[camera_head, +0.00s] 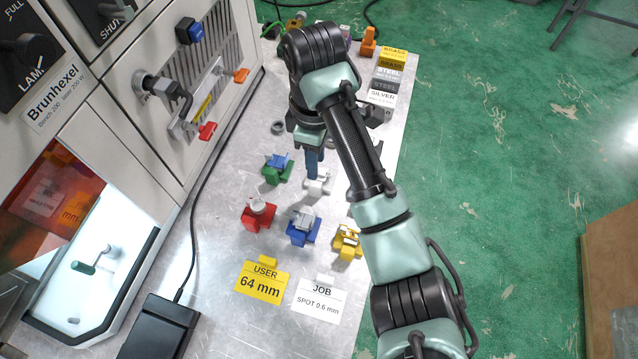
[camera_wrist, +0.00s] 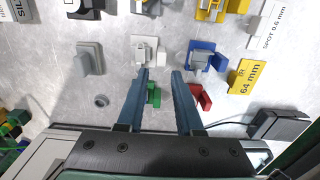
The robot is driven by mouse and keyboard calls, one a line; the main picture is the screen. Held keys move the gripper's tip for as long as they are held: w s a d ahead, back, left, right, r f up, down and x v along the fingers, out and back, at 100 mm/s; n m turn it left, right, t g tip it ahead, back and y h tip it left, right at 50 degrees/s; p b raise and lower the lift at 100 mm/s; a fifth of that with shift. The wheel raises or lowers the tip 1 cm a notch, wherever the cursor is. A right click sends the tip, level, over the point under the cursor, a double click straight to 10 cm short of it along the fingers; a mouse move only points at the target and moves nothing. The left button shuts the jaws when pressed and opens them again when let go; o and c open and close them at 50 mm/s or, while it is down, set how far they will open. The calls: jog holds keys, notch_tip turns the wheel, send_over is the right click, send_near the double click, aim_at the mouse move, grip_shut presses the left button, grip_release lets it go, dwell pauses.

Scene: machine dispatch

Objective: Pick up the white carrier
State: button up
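The white carrier (camera_head: 319,184) stands on the metal bench top, among several coloured carriers. In the wrist view the white carrier (camera_wrist: 147,50) appears just past my fingertips, with a pale piece on it. My gripper (camera_head: 314,166) points down above it, and its blue fingers partly cover it in the head view. In the wrist view my gripper (camera_wrist: 161,71) has its two fingers apart with nothing held between them. A green carrier (camera_wrist: 153,96) shows below, in the gap between the fingers. I cannot tell the exact height of the fingertips.
A red carrier (camera_head: 257,218), a blue carrier (camera_head: 301,231) and a yellow carrier (camera_head: 347,243) stand close by. A grey block (camera_wrist: 90,58) is left of the white carrier in the wrist view. The yellow USER card (camera_head: 262,284) and white JOB card (camera_head: 317,300) stand in front. The machine borders the left.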

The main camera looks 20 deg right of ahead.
aim_at(315, 183)
notch_tip(315, 183, down, 7)
jog(key=shift+a+f, duration=0.1)
jog(key=shift+f, duration=0.05)
grip_shut()
dwell(0.4)
